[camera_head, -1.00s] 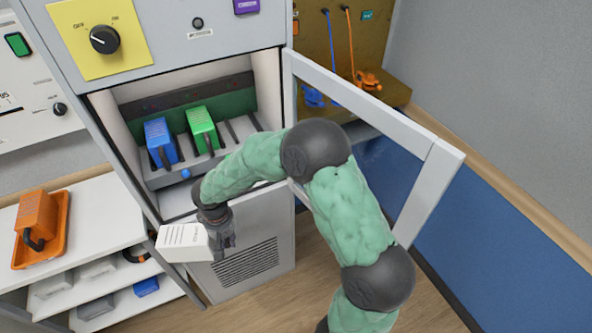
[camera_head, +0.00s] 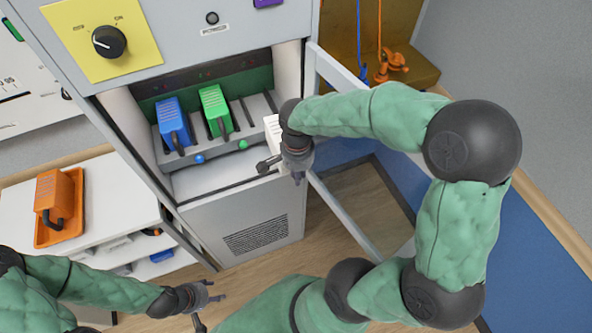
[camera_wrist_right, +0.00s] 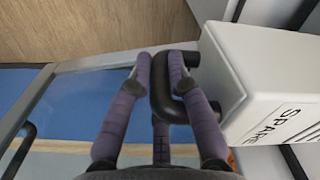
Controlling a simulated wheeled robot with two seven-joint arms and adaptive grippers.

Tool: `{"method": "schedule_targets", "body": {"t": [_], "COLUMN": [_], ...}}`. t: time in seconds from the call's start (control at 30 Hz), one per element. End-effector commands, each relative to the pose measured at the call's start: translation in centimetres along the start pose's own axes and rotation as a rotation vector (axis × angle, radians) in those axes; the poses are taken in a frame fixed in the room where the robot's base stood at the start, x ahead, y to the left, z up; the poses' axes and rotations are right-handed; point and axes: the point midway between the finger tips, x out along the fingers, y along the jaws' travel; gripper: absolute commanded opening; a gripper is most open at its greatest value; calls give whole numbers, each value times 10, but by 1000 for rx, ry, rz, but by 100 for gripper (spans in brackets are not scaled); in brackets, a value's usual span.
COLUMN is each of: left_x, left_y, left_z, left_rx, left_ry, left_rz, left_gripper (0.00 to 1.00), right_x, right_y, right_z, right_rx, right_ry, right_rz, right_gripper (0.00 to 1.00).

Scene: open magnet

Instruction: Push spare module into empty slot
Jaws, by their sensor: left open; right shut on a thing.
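The white spare module (camera_head: 271,126) is at the right end of the open cabinet bay, mostly hidden behind my right gripper (camera_head: 284,170). In the right wrist view the module (camera_wrist_right: 262,75) carries the letters SPARE, and my right gripper (camera_wrist_right: 160,75) is shut on its black handle (camera_wrist_right: 163,95). A blue module (camera_head: 172,122) and a green module (camera_head: 214,110) sit side by side in the slotted rack (camera_head: 262,104). Bare slots lie right of the green one. I cannot tell whether the spare touches the rack. My left gripper (camera_head: 207,303) is open and empty, low in front of the cabinet.
The cabinet's framed door (camera_head: 338,72) stands open to the right, close to my right arm. An orange module (camera_head: 55,192) sits in an orange tray (camera_head: 78,228) on the left shelf. A yellow panel with a black knob (camera_head: 109,41) is above the bay.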

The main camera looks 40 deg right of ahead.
Motion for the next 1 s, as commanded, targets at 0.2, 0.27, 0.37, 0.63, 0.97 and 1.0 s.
{"method": "schedule_targets", "body": {"t": [0.2, 0.27, 0.37, 0.63, 0.97, 1.0], "left_x": [0, 0, -1, -2, -4, -5], "left_y": [0, 0, 0, 1, 2, 2], "left_z": [0, 0, 0, 0, 0, 0], "left_rx": [0, 0, 0, 0, 0, 0], "left_ry": [0, 0, 0, 0, 1, 0], "left_rz": [0, 0, 0, 0, 0, 0], "left_gripper": [54, 54, 54, 54, 54, 54], "right_x": [0, 0, 0, 1, 2, 2], "right_y": [-16, -20, -27, -45, -67, -70], "right_z": [-11, -14, -18, -31, -46, -48], "right_rx": [-1, -1, -2, -2, -3, -3], "right_ry": [2, 2, 2, 2, 2, 2], "right_rz": [-3, -3, -3, -4, -3, -3], "right_gripper": [0, 0, 0, 0, 0, 0]}}
